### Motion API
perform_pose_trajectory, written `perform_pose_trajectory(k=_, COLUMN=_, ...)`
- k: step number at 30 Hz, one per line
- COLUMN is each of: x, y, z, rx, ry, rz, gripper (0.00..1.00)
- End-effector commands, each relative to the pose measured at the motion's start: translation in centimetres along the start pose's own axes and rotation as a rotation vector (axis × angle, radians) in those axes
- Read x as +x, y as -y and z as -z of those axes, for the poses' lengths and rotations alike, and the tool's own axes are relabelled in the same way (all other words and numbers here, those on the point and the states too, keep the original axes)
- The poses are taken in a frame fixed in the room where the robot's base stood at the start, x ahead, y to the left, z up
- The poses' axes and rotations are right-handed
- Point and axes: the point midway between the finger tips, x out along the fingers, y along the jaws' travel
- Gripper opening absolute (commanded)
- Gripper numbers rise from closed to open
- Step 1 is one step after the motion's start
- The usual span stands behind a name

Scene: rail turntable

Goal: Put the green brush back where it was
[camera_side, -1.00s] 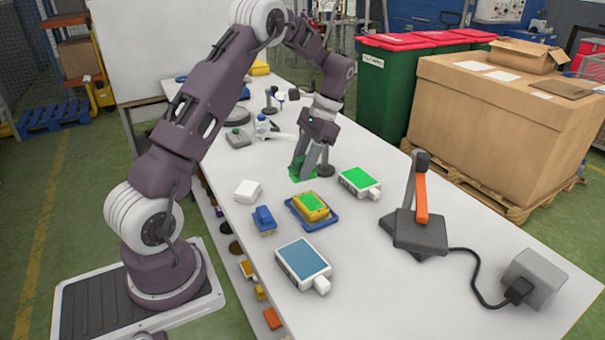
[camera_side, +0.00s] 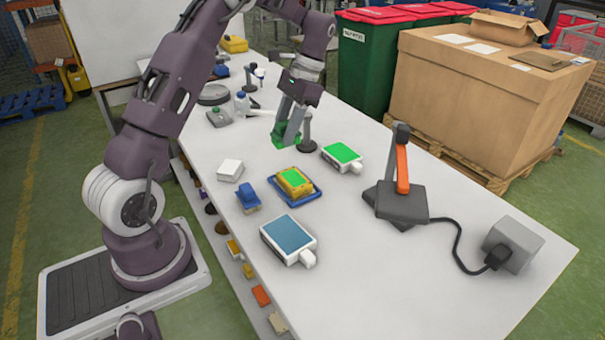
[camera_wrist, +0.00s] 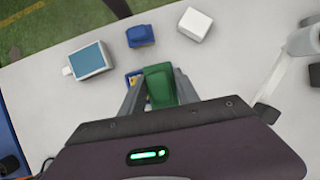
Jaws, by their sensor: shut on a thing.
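The green brush (camera_side: 282,139) is between the fingers of my gripper (camera_side: 289,133), over the middle of the white table. In the wrist view the green brush (camera_wrist: 160,84) shows as a green block between the two grey fingers of my gripper (camera_wrist: 158,92), which are shut on it. Its underside is hidden, so I cannot tell whether it touches the table. A blue brush-like block (camera_side: 249,201) and a white block (camera_side: 230,170) stand nearer the front left. A yellow block with a green top sits on a blue tray (camera_side: 312,197).
A box with a green top (camera_side: 342,156) and a dark round-based post (camera_side: 308,143) stand close to my gripper. A blue-topped box (camera_side: 288,239), an orange-levered stand (camera_side: 402,190) and a grey cabled block (camera_side: 512,244) are nearer. A grey disc (camera_side: 214,95) lies behind.

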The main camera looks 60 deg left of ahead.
Motion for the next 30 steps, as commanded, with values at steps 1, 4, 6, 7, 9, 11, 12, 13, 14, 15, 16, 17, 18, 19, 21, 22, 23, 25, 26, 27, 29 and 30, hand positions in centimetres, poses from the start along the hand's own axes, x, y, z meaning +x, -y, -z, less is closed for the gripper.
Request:
perform_pose_trajectory(k=1, x=-0.3, y=-0.8, z=0.3, rx=-0.022, ry=-0.002, rz=-0.009, gripper=0.00)
perform_pose_trajectory(k=4, x=-1.4, y=-3.8, z=0.8, rx=-0.122, ry=-0.002, rz=-0.052, gripper=0.00)
perform_pose_trajectory(k=6, x=-2.4, y=-6.7, z=1.2, rx=-0.223, ry=-0.003, rz=-0.094, gripper=0.00)
perform_pose_trajectory(k=7, x=-2.8, y=-8.0, z=1.3, rx=-0.268, ry=-0.002, rz=-0.113, gripper=0.00)
perform_pose_trajectory(k=9, x=-3.9, y=-11.4, z=1.4, rx=-0.383, ry=-0.001, rz=-0.163, gripper=0.00)
perform_pose_trajectory(k=11, x=-4.8, y=-14.2, z=1.2, rx=-0.480, ry=0.000, rz=-0.205, gripper=0.00)
perform_pose_trajectory(k=12, x=-5.4, y=-16.0, z=1.1, rx=-0.543, ry=-0.001, rz=-0.231, gripper=0.00)
perform_pose_trajectory(k=13, x=-5.8, y=-17.1, z=1.0, rx=-0.587, ry=-0.001, rz=-0.249, gripper=0.00)
perform_pose_trajectory(k=14, x=-6.2, y=-18.2, z=0.9, rx=-0.625, ry=-0.001, rz=-0.266, gripper=0.00)
perform_pose_trajectory(k=15, x=-6.5, y=-19.4, z=0.7, rx=-0.669, ry=0.001, rz=-0.284, gripper=0.00)
perform_pose_trajectory(k=16, x=-6.8, y=-20.1, z=0.6, rx=-0.697, ry=0.000, rz=-0.295, gripper=0.00)
perform_pose_trajectory(k=17, x=-6.9, y=-20.7, z=0.5, rx=-0.720, ry=0.000, rz=-0.304, gripper=0.00)
perform_pose_trajectory(k=18, x=-7.0, y=-21.2, z=0.4, rx=-0.742, ry=0.001, rz=-0.313, gripper=0.00)
perform_pose_trajectory(k=19, x=-6.9, y=-21.5, z=0.5, rx=-0.753, ry=0.002, rz=-0.317, gripper=0.00)
perform_pose_trajectory(k=21, x=-5.8, y=-21.8, z=0.9, rx=-0.768, ry=0.007, rz=-0.321, gripper=0.00)
perform_pose_trajectory(k=22, x=-4.9, y=-21.8, z=1.2, rx=-0.771, ry=0.009, rz=-0.321, gripper=0.00)
perform_pose_trajectory(k=23, x=-4.0, y=-21.8, z=1.6, rx=-0.770, ry=0.010, rz=-0.321, gripper=0.00)
perform_pose_trajectory(k=25, x=-1.6, y=-21.8, z=2.5, rx=-0.771, ry=0.010, rz=-0.321, gripper=0.00)
perform_pose_trajectory(k=26, x=-0.6, y=-21.8, z=3.0, rx=-0.770, ry=0.010, rz=-0.320, gripper=0.00)
perform_pose_trajectory(k=27, x=0.7, y=-21.7, z=3.5, rx=-0.770, ry=0.010, rz=-0.320, gripper=0.00)
perform_pose_trajectory(k=29, x=2.4, y=-21.7, z=4.2, rx=-0.769, ry=0.008, rz=-0.320, gripper=0.00)
perform_pose_trajectory(k=30, x=3.4, y=-21.7, z=4.7, rx=-0.769, ry=0.008, rz=-0.320, gripper=0.00)
